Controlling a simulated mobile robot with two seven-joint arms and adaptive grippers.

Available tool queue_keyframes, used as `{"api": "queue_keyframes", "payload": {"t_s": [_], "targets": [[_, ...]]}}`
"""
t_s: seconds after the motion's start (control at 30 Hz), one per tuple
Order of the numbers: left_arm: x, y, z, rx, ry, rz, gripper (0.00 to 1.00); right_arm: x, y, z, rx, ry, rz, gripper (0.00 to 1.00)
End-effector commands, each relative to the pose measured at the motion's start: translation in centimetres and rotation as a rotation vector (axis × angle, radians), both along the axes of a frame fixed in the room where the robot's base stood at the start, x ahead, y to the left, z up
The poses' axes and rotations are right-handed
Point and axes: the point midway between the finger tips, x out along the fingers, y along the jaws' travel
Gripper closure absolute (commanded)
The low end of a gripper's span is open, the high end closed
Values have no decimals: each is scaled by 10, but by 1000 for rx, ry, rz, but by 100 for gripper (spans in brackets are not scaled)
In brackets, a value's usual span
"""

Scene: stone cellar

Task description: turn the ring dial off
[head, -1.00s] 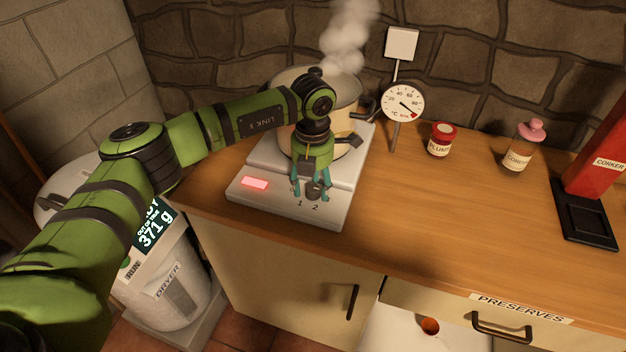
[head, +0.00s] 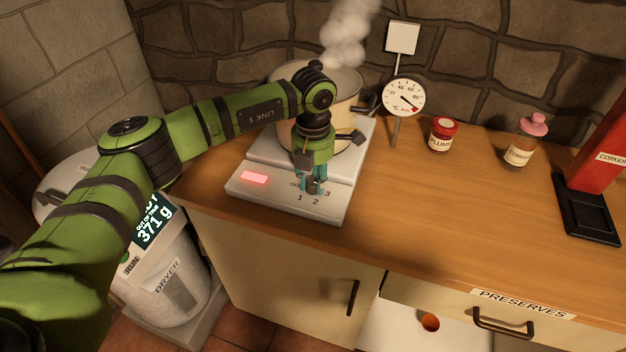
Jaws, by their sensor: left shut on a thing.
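The ring dial (head: 313,189) is a small grey knob on the front panel of a pale hob (head: 270,200), with the numbers 1, 2 and 3 marked around it. My left gripper (head: 312,187) points down over the panel and is shut on the dial, its teal fingers around it. The gripper covers most of the dial, so its pointer and setting cannot be read. A red display (head: 254,177) glows to the left of the dial. My right gripper is not in view.
A steaming pot (head: 352,90) stands on the hob behind my arm. A round thermometer gauge (head: 404,97), a plum jar (head: 443,134), a pink-topped bottle (head: 523,140) and a red corker (head: 598,165) stand to the right. The front right counter is clear.

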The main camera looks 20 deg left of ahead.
Motion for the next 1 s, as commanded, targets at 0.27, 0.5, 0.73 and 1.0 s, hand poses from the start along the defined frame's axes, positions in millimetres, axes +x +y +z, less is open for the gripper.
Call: {"api": "queue_keyframes", "payload": {"t_s": [0.27,0.5,0.73,1.0], "targets": [[0,0,-4,0,-1,-229,100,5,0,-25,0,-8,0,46],[0,0,-3,0,-1,-457,100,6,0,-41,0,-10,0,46],[0,0,-2,0,-1,-676,100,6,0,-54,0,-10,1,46],[0,0,-2,0,-1,-932,100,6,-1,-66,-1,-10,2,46]]}}
